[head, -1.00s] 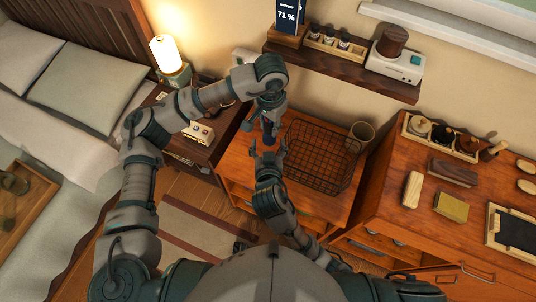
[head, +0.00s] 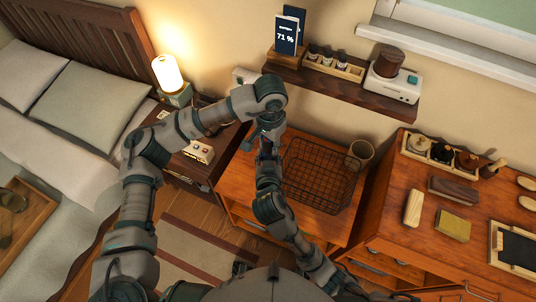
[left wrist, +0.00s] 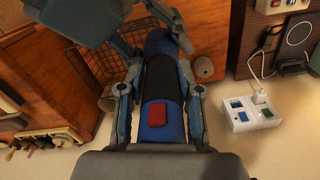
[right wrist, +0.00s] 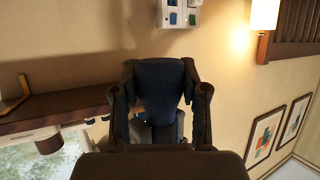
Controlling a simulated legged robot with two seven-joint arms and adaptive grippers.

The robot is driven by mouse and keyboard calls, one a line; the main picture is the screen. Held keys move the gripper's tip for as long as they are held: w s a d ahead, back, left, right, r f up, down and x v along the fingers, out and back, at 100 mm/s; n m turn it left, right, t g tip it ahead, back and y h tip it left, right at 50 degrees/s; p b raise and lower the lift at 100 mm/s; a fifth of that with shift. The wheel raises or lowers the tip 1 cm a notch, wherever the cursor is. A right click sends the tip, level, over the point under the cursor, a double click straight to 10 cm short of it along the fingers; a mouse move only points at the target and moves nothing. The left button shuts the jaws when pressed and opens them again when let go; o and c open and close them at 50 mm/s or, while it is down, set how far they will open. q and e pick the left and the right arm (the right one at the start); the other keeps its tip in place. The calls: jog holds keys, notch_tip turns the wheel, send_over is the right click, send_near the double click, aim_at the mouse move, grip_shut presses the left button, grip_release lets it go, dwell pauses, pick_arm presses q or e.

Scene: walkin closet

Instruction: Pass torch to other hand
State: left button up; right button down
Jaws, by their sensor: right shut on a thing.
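The torch (left wrist: 155,78) is blue with a black grip band and a red button. In the left wrist view it lies lengthwise between the fingers of my left gripper (left wrist: 158,75), which stand one on each side with narrow gaps. In the right wrist view the torch's dark blue end (right wrist: 160,82) is between the fingers of my right gripper (right wrist: 160,75), shut on it. In the head view my left gripper (head: 268,138) and right gripper (head: 268,158) meet above the wooden cabinet, and the torch between them is mostly hidden.
A black wire basket (head: 318,180) and a beige cup (head: 360,154) stand on the cabinet, just right of my grippers. A wall shelf (head: 345,85) is behind them. A dresser (head: 425,235) with brushes is at right; a nightstand with lit lamp (head: 168,74) is at left.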

pick_arm(q)
jog(key=o, duration=0.4)
jog(key=shift+d, duration=0.1)
jog(key=shift+r, duration=0.1)
